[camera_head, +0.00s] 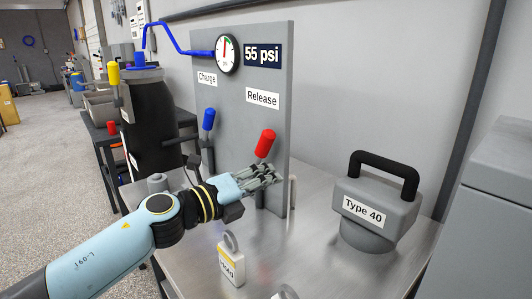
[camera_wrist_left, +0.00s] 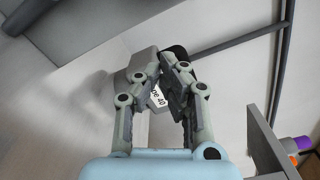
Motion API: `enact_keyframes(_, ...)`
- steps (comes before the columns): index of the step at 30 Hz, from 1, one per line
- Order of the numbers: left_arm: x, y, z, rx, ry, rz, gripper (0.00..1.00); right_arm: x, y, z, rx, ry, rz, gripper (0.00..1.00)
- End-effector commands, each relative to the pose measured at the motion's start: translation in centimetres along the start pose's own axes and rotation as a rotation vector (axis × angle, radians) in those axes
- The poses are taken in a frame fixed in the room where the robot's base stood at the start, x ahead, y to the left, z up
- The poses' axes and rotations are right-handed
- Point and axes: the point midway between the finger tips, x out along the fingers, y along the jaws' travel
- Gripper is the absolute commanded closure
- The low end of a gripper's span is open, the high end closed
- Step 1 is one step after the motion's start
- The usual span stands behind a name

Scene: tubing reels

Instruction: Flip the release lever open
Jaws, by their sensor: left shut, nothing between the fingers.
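The release lever has a red handle (camera_head: 265,143) and stands on the grey panel (camera_head: 243,150) under the "Release" label (camera_head: 262,98). It points up and leans slightly to the right. My left gripper (camera_head: 278,177) is shut and empty, just below the red handle and in front of the lever's lower part, which it partly hides. I cannot tell whether they touch. In the left wrist view the fingertips (camera_wrist_left: 172,68) are together with nothing between them, and the lever does not clearly show there. My right gripper is not in view.
A blue-handled lever (camera_head: 208,120) stands left under "Charge". A gauge (camera_head: 228,54) beside a "55 psi" sign tops the panel. A grey "Type 40" block (camera_head: 375,205) with a black handle sits right. A white tagged block (camera_head: 231,262) stands in front on the metal table (camera_head: 310,240).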

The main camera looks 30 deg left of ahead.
Motion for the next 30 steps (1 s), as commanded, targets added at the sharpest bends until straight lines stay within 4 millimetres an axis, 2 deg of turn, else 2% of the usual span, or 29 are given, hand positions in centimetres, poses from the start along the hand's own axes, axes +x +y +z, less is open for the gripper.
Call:
enact_keyframes(3, 2.3, -0.1, 0.3, 0.000, -0.001, -0.001, 1.00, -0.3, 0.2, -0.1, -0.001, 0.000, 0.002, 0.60)
enact_keyframes(6, 2.4, 0.0, 2.0, 0.006, 0.000, 0.001, 1.00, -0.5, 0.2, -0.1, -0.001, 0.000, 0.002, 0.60)
enact_keyframes(12, 2.8, 0.1, 3.7, 0.002, -0.001, 0.001, 1.00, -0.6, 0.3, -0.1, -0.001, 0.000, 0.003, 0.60)
enact_keyframes(30, 2.6, 0.1, 4.5, -0.024, -0.001, 0.000, 1.00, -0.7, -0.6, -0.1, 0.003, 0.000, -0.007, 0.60)
